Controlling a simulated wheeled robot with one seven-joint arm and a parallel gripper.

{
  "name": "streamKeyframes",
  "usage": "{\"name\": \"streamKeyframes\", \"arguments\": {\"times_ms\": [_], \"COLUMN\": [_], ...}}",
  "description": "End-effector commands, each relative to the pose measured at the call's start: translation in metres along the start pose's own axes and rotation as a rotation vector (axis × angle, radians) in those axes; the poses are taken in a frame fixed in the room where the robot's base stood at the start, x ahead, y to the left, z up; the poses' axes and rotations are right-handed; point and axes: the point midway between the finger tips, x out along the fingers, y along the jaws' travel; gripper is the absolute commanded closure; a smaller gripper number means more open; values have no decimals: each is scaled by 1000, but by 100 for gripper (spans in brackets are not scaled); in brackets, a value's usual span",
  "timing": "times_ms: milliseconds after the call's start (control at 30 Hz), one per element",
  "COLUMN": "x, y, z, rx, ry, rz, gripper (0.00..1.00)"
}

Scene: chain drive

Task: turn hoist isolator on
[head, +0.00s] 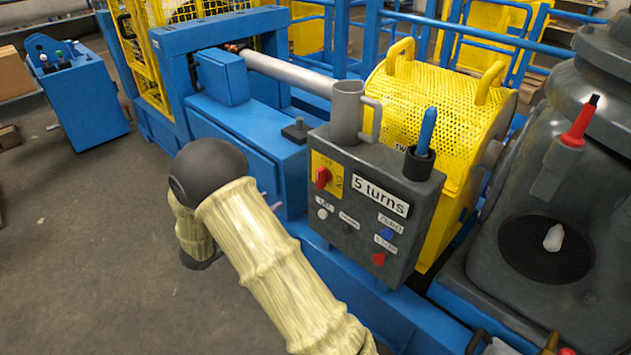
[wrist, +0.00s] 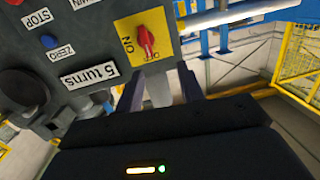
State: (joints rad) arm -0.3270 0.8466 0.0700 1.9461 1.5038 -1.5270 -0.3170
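A red rotary switch (head: 322,177) sits on a yellow plate (head: 327,163) at the upper left of a dark grey control box (head: 365,235). In the wrist view the red switch (wrist: 146,42) shows upside down, with ON printed beside it and a partly covered OFF-like label at its lower end. Its handle seems to lie towards that label. No word "hoist" is readable. My gripper (wrist: 161,88) is open and empty in the wrist view, its two dark fingers apart, just short of the switch. In the head view my forearm mostly hides it.
The box carries a "5 turns" plate (head: 380,196), a blue button (head: 386,234), a red stop button (head: 379,259) and small knobs. On its top are a grey holder (head: 346,112) and a blue-handled tool (head: 427,130). A yellow mesh guard (head: 425,100) stands behind.

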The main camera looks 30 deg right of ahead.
Motion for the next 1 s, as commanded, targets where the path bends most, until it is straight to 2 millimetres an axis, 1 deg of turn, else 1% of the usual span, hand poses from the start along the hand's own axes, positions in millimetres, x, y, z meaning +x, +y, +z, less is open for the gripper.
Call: {"name": "streamKeyframes", "arguments": {"times_ms": [33,167,467,567,667,767,1000], "x": [-4,-10,-10,-7,1,15,56], "y": [5,13,14,14,15,17,21], "z": [4,5,4,4,4,3,0], "rx": [-15,-33,-33,-33,-32,-32,-33], "ry": [28,71,73,73,73,73,73], "rz": [40,101,104,105,105,106,106], "gripper": [62,62,62,62,62,62,62]}}
